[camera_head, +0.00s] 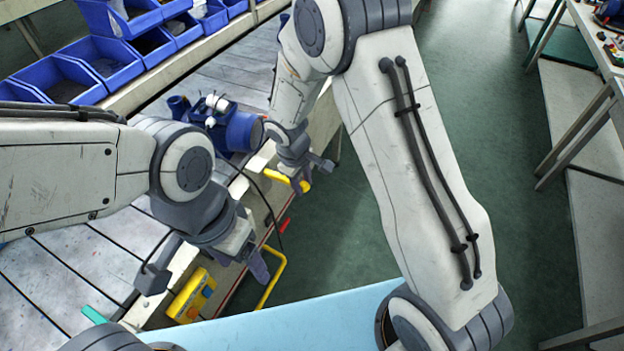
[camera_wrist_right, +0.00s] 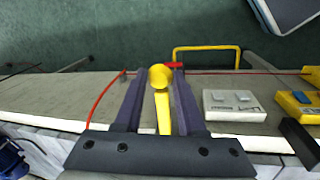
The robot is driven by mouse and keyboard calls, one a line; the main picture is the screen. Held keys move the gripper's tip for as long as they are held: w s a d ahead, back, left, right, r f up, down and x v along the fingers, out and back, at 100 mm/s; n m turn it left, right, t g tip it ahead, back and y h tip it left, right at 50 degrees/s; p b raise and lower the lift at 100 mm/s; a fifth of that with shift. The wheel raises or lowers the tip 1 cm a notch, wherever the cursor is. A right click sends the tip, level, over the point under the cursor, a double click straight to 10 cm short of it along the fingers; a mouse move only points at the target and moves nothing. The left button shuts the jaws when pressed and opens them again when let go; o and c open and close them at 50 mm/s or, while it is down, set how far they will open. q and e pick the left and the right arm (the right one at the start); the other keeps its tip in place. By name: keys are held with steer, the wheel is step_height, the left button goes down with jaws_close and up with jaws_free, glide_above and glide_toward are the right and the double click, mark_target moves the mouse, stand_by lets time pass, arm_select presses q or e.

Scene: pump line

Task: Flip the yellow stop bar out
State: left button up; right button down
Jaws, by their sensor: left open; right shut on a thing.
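The yellow stop bar (camera_head: 284,178) is at the edge of the conveyor line in the head view. In the right wrist view the yellow bar (camera_wrist_right: 163,112) runs between the two fingers, with its round end near the fingertips. My right gripper (camera_head: 308,173) is shut on it, and its fingers (camera_wrist_right: 160,78) lie on both sides of the bar. The arm hides part of the bar in the head view. My left gripper (camera_head: 206,273) is open and empty, with its fingers spread above the line's near edge, beside a yellow box.
The yellow box (camera_head: 187,302) and a yellow bent rail (camera_head: 272,285) are on the line's edge. A blue pump (camera_head: 240,130) stands on the line behind. Blue bins (camera_head: 100,62) line the back.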

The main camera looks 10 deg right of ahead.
steer(key=shift+s+d, duration=0.1)
steer(key=shift+d, duration=0.1)
steer(key=c, duration=0.5)
jaws_free()
steer(key=shift+s, duration=0.1)
steer(key=shift+r, duration=0.15)
steer(key=r, duration=0.3)
steer(key=s+a+r, duration=0.1)
steer(key=r, duration=0.6)
steer(key=shift+s+a, duration=0.15)
steer(key=shift+a, duration=0.15)
steer(key=shift+s+r, duration=0.1)
